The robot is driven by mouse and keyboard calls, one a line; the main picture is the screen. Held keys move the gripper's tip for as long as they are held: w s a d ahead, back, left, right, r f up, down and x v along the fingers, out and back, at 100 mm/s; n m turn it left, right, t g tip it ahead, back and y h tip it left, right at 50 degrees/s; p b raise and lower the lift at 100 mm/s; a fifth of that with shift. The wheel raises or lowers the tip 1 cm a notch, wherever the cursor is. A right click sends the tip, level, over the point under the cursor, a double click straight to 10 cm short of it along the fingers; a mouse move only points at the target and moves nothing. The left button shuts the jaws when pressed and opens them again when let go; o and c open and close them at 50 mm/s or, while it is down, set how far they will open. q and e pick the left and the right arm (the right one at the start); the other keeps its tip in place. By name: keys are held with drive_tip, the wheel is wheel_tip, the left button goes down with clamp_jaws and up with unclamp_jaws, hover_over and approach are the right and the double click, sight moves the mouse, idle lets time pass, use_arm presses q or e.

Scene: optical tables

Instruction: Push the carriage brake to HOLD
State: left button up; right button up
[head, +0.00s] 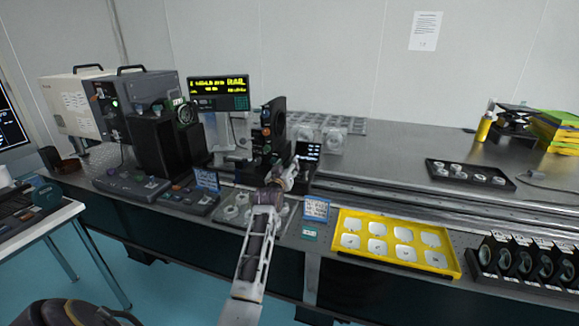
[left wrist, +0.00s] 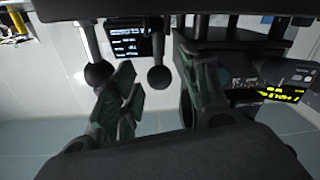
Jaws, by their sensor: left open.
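My left gripper (head: 287,176) reaches to the front of a dark upright carriage unit (head: 267,135) on the rail. It is open and empty. In the left wrist view, which looks upside down, its green-padded fingers (left wrist: 160,98) stand apart. Two levers with black ball knobs, a left one (left wrist: 100,75) and a right one (left wrist: 159,77), show between or just beyond the fingers. I cannot tell which is the carriage brake, nor whether a finger touches either. A small dark screen (head: 308,151) beside the carriage also shows in the wrist view (left wrist: 128,42). No HOLD mark is readable. My right gripper is out of view.
A yellow tray (head: 392,262) and a black rack of round optics (head: 525,262) stand at the front right. A lit display (head: 218,87) stands behind left. Small blue signs (head: 316,209) stand near the arm.

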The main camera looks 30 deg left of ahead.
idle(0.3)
use_arm(q)
drive_tip(key=shift+w, duration=0.1)
clamp_jaws()
drive_tip(key=shift+r, duration=0.1)
